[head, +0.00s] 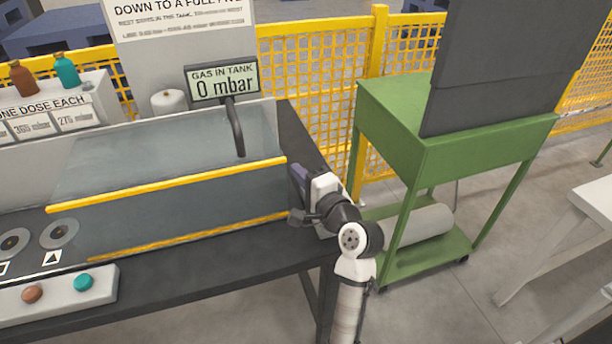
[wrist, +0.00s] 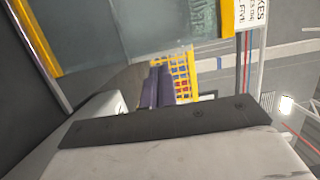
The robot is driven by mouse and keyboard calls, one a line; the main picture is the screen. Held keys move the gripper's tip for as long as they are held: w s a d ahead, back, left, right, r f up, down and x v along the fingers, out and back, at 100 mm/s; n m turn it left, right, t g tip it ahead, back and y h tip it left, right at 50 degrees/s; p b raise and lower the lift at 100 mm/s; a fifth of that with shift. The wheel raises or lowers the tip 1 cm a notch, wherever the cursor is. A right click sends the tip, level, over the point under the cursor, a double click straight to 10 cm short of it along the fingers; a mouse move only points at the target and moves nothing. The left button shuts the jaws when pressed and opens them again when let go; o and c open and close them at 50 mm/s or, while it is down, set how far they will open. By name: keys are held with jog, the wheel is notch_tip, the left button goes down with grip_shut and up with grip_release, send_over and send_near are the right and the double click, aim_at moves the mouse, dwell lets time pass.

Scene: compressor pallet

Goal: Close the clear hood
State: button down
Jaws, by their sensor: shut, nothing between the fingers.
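The clear hood (head: 165,165) is a long see-through cover with a yellow bar (head: 170,186) along its front edge, on the dark bench at left in the head view. The bar stands apart from and above a lower yellow strip (head: 190,238) near the bench top. Clear panel and yellow edging also show at the top of the wrist view (wrist: 130,30). My gripper (head: 297,182) is beside the hood's right end, close to the bar's end. Its purple fingers (wrist: 158,88) are together and empty. Whether they touch the hood I cannot tell.
A display (head: 223,82) reading 0 mbar stands behind the hood. A control box (head: 60,295) with an orange and a teal button is at front left. A green cart (head: 400,120) stands right of my arm. Yellow mesh fencing (head: 310,85) runs behind.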

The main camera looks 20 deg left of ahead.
jog(key=shift+p+x, duration=0.45)
jog(key=shift+x, duration=2.3)
jog(key=shift+s+a, duration=0.1)
